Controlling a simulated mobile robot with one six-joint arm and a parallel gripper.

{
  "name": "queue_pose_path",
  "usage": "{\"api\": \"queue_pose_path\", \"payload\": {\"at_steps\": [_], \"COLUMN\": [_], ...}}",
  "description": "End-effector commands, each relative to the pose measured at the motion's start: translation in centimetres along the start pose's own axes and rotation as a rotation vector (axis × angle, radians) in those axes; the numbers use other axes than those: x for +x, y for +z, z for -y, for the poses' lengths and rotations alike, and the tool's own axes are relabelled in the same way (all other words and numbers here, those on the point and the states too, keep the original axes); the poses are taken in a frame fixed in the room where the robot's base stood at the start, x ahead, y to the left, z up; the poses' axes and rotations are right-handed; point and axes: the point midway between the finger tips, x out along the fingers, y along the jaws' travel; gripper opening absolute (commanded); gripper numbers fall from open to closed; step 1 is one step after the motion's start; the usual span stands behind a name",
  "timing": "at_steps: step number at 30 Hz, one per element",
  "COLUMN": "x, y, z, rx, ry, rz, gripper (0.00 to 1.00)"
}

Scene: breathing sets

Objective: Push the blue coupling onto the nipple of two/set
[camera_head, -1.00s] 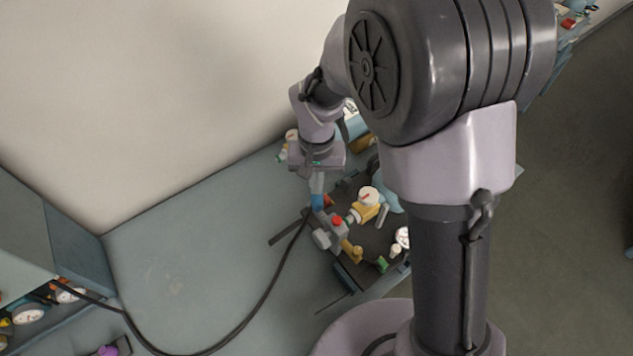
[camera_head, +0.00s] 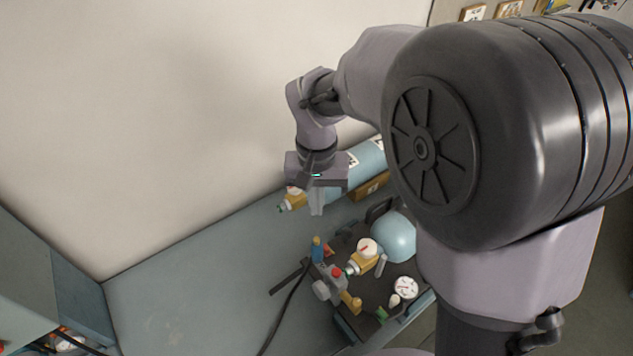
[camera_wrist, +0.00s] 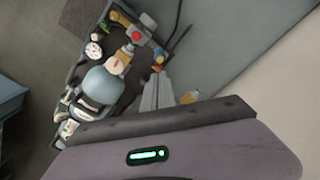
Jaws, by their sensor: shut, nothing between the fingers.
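The blue coupling (camera_head: 317,255) stands upright by the grey block (camera_head: 332,280) of the breathing set, with a brass-coloured piece on its top. Whether it is fully seated on a nipple cannot be told. The set lies on a dark backplate (camera_head: 372,312), with a light-blue cylinder (camera_head: 395,238) and a yellow valve (camera_head: 360,263). The cylinder also shows in the wrist view (camera_wrist: 103,86). My gripper (camera_head: 316,212) is shut and empty, pointing down, above and apart from the coupling. Its fingers show in the wrist view (camera_wrist: 157,82).
A black hose (camera_head: 283,318) runs over the blue-grey bench from near the grey block. Another light-blue cylinder (camera_head: 367,158) with a yellow valve (camera_head: 294,200) lies by the wall behind my gripper. The bench (camera_head: 190,280) is clear at left.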

Motion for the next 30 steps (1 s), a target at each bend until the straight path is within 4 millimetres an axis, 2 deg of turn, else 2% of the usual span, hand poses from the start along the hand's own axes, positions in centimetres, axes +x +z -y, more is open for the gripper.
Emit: {"api": "queue_pose_path", "payload": {"at_steps": [1, 3, 7, 11, 19, 21, 23, 27, 30], "x": [-1.8, -3.6, -5.8, -6.7, -6.6, -5.8, -4.1, 1.6, 4.8], "y": [-0.1, -0.1, -0.1, 0.0, 0.0, -0.2, -0.6, -0.7, -0.1], "z": [0.0, 0.0, 0.0, 0.0, 0.0, 0.0, 0.1, 0.2, 0.0], "rx": [0.001, 0.0, 0.0, 0.0, -0.003, -0.059, -0.176, -0.525, -0.703], "ry": [-0.001, -0.001, 0.0, 0.0, 0.001, 0.005, 0.008, 0.005, 0.001], "rz": [-0.004, -0.002, -0.001, 0.001, 0.002, 0.007, 0.014, 0.016, 0.01], "gripper": [0.0, 0.0, 0.0, 0.0, 0.0, 0.0, 0.0, 0.0, 0.0]}}
